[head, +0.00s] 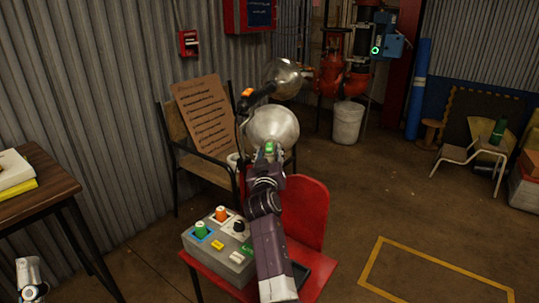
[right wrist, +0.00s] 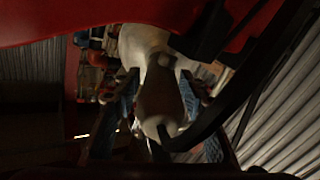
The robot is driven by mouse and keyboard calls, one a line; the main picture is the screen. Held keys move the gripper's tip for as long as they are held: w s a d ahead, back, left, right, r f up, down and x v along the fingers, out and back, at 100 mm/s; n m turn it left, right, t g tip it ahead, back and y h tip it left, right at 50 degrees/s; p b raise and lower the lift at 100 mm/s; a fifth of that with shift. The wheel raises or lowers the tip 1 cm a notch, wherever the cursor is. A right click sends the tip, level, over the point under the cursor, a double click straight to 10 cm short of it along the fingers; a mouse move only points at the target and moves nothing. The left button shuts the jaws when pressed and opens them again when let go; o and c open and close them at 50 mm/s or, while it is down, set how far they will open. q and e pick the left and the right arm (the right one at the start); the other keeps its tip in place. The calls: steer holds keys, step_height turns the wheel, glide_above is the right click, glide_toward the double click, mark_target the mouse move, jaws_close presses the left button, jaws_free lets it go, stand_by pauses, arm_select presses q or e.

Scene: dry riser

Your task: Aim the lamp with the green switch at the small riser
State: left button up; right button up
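The lamp with the green switch (head: 269,146) has a silver bowl-shaped head (head: 272,126) above the red chair. My right gripper (head: 268,154) is at the back of this lamp, by the switch. In the right wrist view, the pale lamp body (right wrist: 160,100) lies between the fingers of my right gripper (right wrist: 159,88), with little visible gap; contact is unclear. Red risers with valves (head: 329,75) stand at the back wall; which is the small one is unclear. My left gripper (head: 31,278) is low at the left edge, its fingers unclear.
A second lamp (head: 283,78) with an orange switch (head: 247,93) is just above. A grey control box (head: 220,250) with coloured knobs sits on the red chair (head: 305,215). A wooden chair holds a cardboard sign (head: 204,115). A dark table (head: 45,190) is left.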

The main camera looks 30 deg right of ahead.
steer(key=shift+o, duration=0.2)
steer(key=shift+f, duration=0.2)
step_height(320, 180, up, 10)
steer(key=shift+r, duration=0.1)
stand_by(0.6)
